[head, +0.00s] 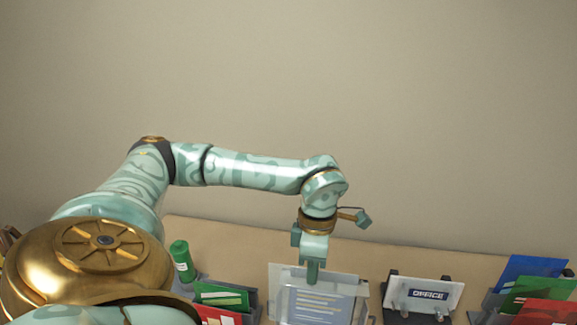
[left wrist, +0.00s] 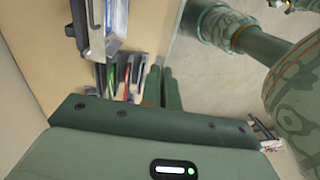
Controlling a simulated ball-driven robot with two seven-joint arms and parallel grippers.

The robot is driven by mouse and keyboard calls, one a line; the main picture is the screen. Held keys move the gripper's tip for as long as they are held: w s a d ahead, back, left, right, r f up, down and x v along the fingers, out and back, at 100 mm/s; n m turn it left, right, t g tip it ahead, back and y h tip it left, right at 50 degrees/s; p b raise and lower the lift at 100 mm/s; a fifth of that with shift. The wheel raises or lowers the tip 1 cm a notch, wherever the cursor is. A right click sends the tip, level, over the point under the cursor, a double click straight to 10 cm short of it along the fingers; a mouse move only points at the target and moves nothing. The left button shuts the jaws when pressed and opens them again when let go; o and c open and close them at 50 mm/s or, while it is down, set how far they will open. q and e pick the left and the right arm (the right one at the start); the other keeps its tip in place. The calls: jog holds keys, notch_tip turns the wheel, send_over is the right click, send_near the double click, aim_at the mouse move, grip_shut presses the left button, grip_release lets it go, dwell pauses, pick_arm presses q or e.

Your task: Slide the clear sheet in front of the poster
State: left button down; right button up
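The sheet's lower edge is cut off by the frame. My right gripper is not seen.
An OFFICE sign (head: 428,294) in a dark stand is to the right. Racks with coloured folders (head: 531,291) stand at far right, and a green folder (head: 221,296) is at left. A green cylinder (head: 182,260) stands behind it. The table behind the poster is clear.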

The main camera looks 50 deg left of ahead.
pick_arm(q)
jog(key=shift+w+d, duration=0.95)
jog(key=shift+d, duration=0.2)
jog(key=w+a+f, duration=0.2)
jog(key=w+a, duration=0.9)
jog(key=w, duration=0.2)
jog(key=shift+a+f+b, duration=0.15)
jog(key=shift+a+b, duration=0.05)
jog(key=shift+b, duration=0.15)
jog(key=shift+p, duration=0.4)
jog(key=shift+f, duration=0.35)
jog(key=shift+s+d+f+b, duration=0.1)
jog(key=shift+f+b, duration=0.15)
jog(key=shift+f, duration=0.45)
jog(key=shift+s+d+f+b, duration=0.1)
jog(key=shift+f+b, duration=0.1)
jog(key=shift+f, duration=0.5)
